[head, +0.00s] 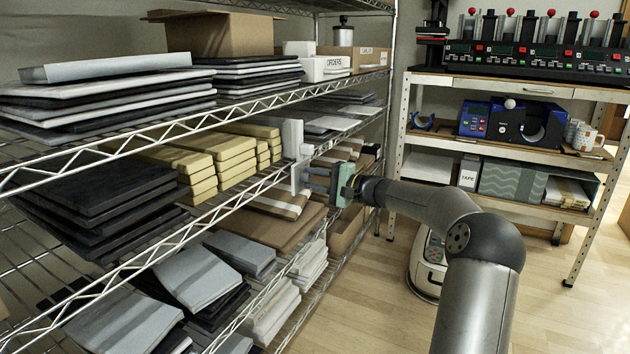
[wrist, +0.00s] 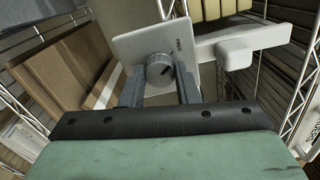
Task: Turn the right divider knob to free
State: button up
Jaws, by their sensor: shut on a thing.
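The divider is a white plate (head: 291,138) standing upright at the edge of the middle shelf. In the wrist view the plate (wrist: 126,45) carries a round grey knob (wrist: 158,72) with a dark pointer mark. My gripper (head: 308,181) reaches the divider from the right. In the wrist view the gripper (wrist: 160,78) has one finger on each side of the knob and is shut on it. In the head view the knob is not clearly visible.
A white bar with a block (wrist: 235,52) extends right of the plate. Yellow stacks (head: 225,150) stand left of the divider, and brown flat packs (head: 270,222) lie below it. The shelf's wire edge (head: 235,202) runs close by.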

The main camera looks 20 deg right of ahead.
jog(key=o, duration=1)
jog(key=shift+c, duration=0.2)
jog(key=p+v, duration=0.4)
jog(key=v, duration=1.3)
jog(key=shift+s, duration=0.2)
jog(key=shift+d, duration=0.15)
